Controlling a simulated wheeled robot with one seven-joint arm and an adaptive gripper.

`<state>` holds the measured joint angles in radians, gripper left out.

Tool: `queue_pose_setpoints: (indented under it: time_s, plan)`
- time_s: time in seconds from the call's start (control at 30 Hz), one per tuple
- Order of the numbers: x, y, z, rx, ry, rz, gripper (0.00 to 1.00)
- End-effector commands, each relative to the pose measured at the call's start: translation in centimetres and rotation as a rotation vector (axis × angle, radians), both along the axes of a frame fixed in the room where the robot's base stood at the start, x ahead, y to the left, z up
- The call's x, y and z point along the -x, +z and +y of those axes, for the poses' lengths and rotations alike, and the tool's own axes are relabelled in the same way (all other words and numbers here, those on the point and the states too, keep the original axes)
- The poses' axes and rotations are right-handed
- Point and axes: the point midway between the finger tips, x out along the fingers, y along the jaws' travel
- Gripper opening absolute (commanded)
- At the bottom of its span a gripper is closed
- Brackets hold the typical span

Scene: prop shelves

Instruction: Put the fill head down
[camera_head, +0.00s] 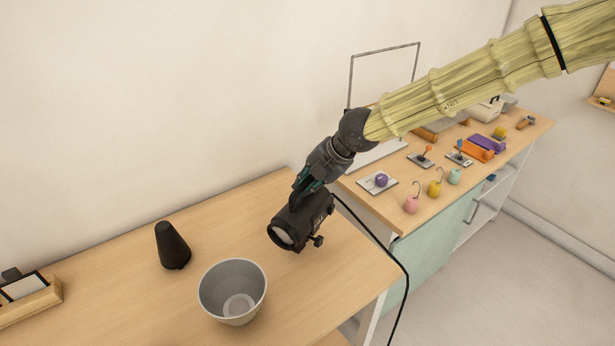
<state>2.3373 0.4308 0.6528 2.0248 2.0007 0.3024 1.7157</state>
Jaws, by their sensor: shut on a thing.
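The fill head (303,218) is a black spotlight-like lamp with a round pale front lens and a small knob on its side. It is at the middle of the head view, over the right part of the near wooden table. My gripper (304,190) is shut on it from above, and its fingers are partly hidden by the lamp and the wrist. The lens faces down and to the left. I cannot tell whether the lamp touches the table top. A black cable runs from beside it over the table's right edge.
A grey bucket (232,291) and a black cone (172,246) stand left of the lamp on the table (112,270). A wooden holder (30,298) is at far left. A second table (407,205) at right carries several small objects and a grey frame. Bare table lies between cone and lamp.

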Motion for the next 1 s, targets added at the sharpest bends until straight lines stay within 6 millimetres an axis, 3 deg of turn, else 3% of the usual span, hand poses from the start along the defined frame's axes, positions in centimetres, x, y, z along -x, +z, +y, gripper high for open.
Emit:
queue_pose_setpoints:
  time_s: [0.33, 0.73, 0.77, 0.87, 1.0]
  plan:
    - [0.0, -3.0, 0.0, -0.001, 0.001, -0.003, 0.00]
    - [-0.1, -3.4, 0.0, -0.001, 0.000, -0.002, 0.00]
    - [0.0, -3.6, -0.1, 0.002, 0.000, 0.001, 0.18]
    - [0.0, -3.6, -0.1, 0.002, 0.000, 0.001, 0.36]
    - [0.0, -3.6, -0.1, 0.002, 0.000, 0.001, 0.36]
